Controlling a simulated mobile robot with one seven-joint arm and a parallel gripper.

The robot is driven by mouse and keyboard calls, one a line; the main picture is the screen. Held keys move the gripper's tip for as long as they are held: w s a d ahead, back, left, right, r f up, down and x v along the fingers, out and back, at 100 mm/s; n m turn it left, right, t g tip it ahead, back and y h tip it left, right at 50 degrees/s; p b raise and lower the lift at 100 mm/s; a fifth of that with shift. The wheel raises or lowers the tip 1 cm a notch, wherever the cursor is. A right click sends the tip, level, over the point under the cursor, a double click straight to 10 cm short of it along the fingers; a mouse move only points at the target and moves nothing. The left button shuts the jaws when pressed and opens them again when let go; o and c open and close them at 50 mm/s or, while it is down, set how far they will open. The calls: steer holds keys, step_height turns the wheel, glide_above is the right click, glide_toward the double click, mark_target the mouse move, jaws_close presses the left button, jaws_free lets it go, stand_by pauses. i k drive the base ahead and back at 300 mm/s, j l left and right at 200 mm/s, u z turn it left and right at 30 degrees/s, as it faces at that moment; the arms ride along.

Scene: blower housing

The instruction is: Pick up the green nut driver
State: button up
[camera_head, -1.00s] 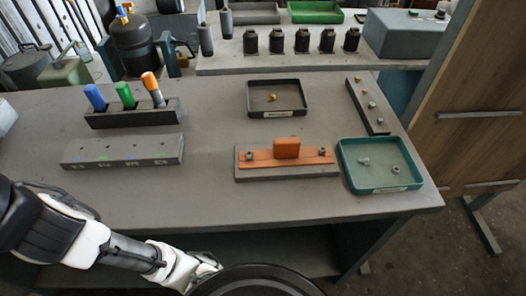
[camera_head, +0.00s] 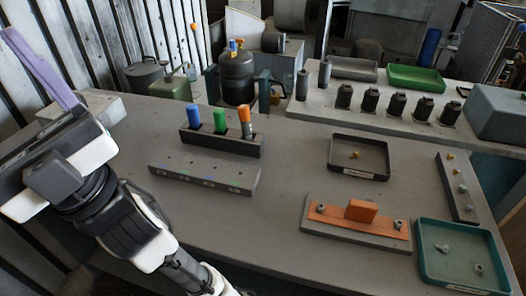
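The green nut driver (camera_head: 220,120) stands upright in a dark rack (camera_head: 222,143) on the workbench. Its green handle shows above the rack, and its lower end is hidden in it. It stands between a blue-handled driver (camera_head: 196,115) and an orange-topped driver (camera_head: 245,122). My gripper (camera_head: 42,68) is at the far left of the view, raised and well apart from the rack. One long pale purple finger shows; whether it is open or shut cannot be told.
A grey block with holes (camera_head: 205,180) lies in front of the rack. To the right are a black tray (camera_head: 358,174), an orange part on a base (camera_head: 357,222), a green tray (camera_head: 460,283) and a dark strip (camera_head: 462,200). The bench between is clear.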

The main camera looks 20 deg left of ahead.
mark_target(219, 113)
steer(key=k+j+z, duration=0.1)
steer(key=j, duration=0.25)
steer(key=k+j, duration=0.1)
steer(key=j, duration=0.3)
steer(key=k+j+z, duration=0.15)
steer(key=j, duration=0.2)
steer(key=k+j, duration=0.1)
steer(key=j, duration=0.25)
steer(key=k+j+z, duration=0.15)
steer(key=j, duration=0.2)
steer(key=i, duration=1)
